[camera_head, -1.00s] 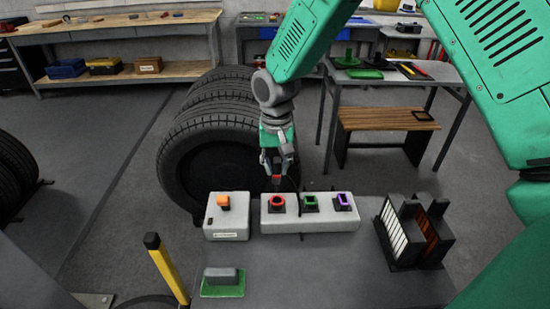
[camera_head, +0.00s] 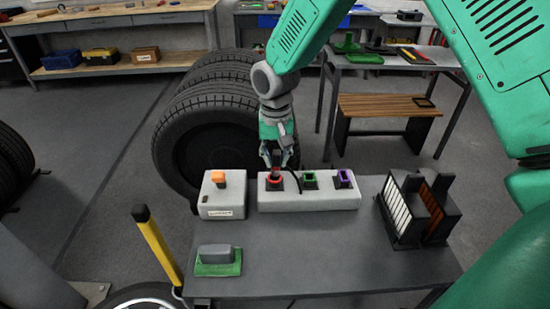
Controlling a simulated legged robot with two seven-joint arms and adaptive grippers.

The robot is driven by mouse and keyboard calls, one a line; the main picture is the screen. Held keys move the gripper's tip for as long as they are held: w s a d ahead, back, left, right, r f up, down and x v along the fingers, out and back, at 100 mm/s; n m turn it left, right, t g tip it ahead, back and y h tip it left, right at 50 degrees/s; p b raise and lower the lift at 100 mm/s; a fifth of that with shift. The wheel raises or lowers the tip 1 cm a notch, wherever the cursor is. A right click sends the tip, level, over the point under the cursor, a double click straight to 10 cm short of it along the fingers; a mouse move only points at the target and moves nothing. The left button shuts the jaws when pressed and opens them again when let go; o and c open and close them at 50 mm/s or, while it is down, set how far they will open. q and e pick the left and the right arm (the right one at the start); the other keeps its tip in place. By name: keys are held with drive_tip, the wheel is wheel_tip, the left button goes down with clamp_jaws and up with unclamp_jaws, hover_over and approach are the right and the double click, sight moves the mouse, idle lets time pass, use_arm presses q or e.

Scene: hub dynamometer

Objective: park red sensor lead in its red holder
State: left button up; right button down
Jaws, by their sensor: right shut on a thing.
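My right gripper (camera_head: 279,157) points down just above the red holder (camera_head: 274,182), at the left end of a light grey block. It is shut on the red sensor lead (camera_head: 276,171), whose small red end shows between and below the fingertips. The lead's end is at the red holder's opening; I cannot tell how deep it sits in it. A dark cable (camera_head: 297,183) curves down from the gripper's right side across the block. My left gripper is not in view.
A grey box with an orange part (camera_head: 219,179) stands left of the holder block. A grey piece on a green base (camera_head: 218,260) lies at the table's front left. Dark upright units (camera_head: 409,215) stand at the right. The table's middle is clear. Tires (camera_head: 200,130) stand behind.

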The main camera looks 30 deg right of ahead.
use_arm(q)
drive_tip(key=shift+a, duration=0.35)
use_arm(e)
drive_tip(key=shift+a+r, duration=0.15)
drive_tip(key=shift+a, duration=0.25)
use_arm(q)
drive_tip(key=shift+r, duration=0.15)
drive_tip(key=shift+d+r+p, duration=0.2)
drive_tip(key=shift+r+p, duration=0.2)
drive_tip(key=shift+p, duration=0.15)
use_arm(e)
drive_tip(key=shift+d+h, duration=0.25)
drive_tip(key=shift+h, duration=0.05)
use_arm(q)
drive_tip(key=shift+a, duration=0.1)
use_arm(e)
drive_tip(key=shift+a, duration=0.15)
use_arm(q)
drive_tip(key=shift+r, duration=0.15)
use_arm(e)
drive_tip(key=shift+p, duration=0.35)
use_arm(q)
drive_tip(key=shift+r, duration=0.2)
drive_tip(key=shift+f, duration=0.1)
use_arm(e)
drive_tip(key=shift+s+f, duration=0.1)
drive_tip(key=shift+f, duration=0.7)
